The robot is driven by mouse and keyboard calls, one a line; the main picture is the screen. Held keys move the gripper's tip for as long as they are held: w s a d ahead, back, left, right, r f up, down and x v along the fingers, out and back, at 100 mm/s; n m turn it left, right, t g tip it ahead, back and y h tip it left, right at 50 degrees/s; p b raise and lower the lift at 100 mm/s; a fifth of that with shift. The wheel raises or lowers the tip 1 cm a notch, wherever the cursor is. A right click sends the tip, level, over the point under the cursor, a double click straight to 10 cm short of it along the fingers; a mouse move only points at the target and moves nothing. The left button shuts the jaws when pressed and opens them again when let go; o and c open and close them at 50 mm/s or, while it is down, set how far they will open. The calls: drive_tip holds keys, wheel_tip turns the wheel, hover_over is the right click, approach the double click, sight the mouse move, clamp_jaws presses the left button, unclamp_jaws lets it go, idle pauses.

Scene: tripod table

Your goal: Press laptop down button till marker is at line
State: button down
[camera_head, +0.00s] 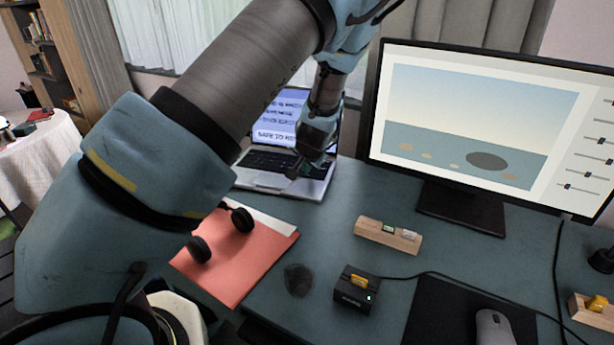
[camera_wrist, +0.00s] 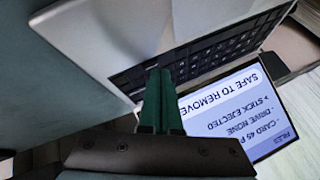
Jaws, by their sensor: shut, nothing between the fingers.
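The laptop (camera_head: 283,180) stands open at the back of the desk, partly hidden by my arm. In the wrist view its screen (camera_wrist: 235,115) reads upside down: "SAFE TO REMOVE", "STICK EJECTED", "DRIVE NONE" and "FILES", with a small arrow mark beside "STICK EJECTED". The laptop's dark keyboard (camera_wrist: 215,55) is also in the wrist view. My gripper (camera_head: 297,173) is over the right part of the keyboard. Its green fingers (camera_wrist: 155,75) are together and empty, with the tips at the keys' edge; I cannot tell whether they touch. The key under the tips is hidden.
A monitor (camera_head: 480,125) stands to the right. In front are a wooden block with small sticks (camera_head: 387,236), a black card reader (camera_head: 354,291), a dark round object (camera_head: 298,280) and a mouse (camera_head: 493,328). Headphones (camera_head: 242,219) lie on a red folder (camera_head: 255,262). Desk right of the laptop is clear.

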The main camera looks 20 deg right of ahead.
sight(306, 177)
drive_tip(key=shift+f, duration=0.2)
idle(0.4)
drive_tip(key=shift+r+p, duration=0.45)
drive_tip(key=shift+r, duration=0.3)
drive_tip(key=shift+r+p, duration=1.85)
drive_tip(key=shift+r, duration=0.75)
drive_tip(key=shift+a+f, duration=0.1)
